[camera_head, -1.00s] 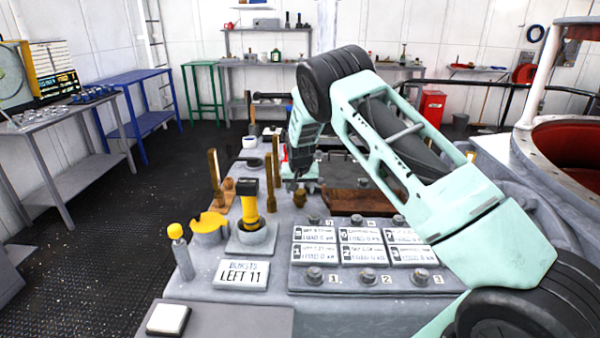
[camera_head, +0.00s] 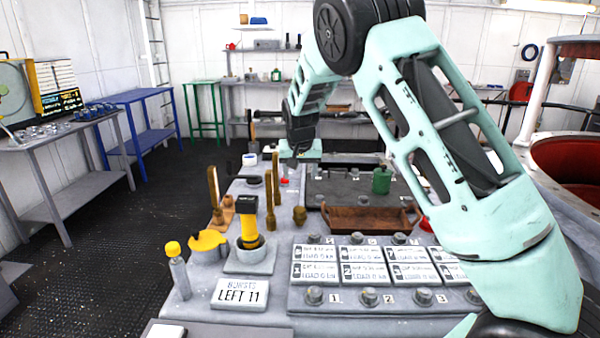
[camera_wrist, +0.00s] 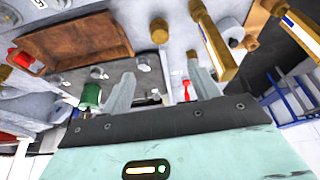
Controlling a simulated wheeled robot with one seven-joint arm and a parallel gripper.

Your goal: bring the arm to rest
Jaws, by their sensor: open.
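My arm is pale green with black joints and arches over the right part of the grey console (camera_head: 330,235) in the head view. My gripper (camera_head: 290,170) hangs over the far part of the console, small and partly hidden by my own wrist. In the wrist view my gripper (camera_wrist: 165,85) shows two grey fingers spread apart with nothing between them. A brown tray (camera_head: 372,218) and a green canister (camera_head: 381,180) lie to the right of my gripper. The tray (camera_wrist: 75,45) and the canister (camera_wrist: 91,95) also show in the wrist view, left of the fingers.
Brass rods (camera_head: 273,205), a yellow-and-black handle (camera_head: 248,222) and a sign reading "LEFT 11" (camera_head: 240,293) stand on the console's left. A panel of white labels (camera_head: 385,265) lies in front. A red-lined round tub (camera_head: 570,160) is at the right.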

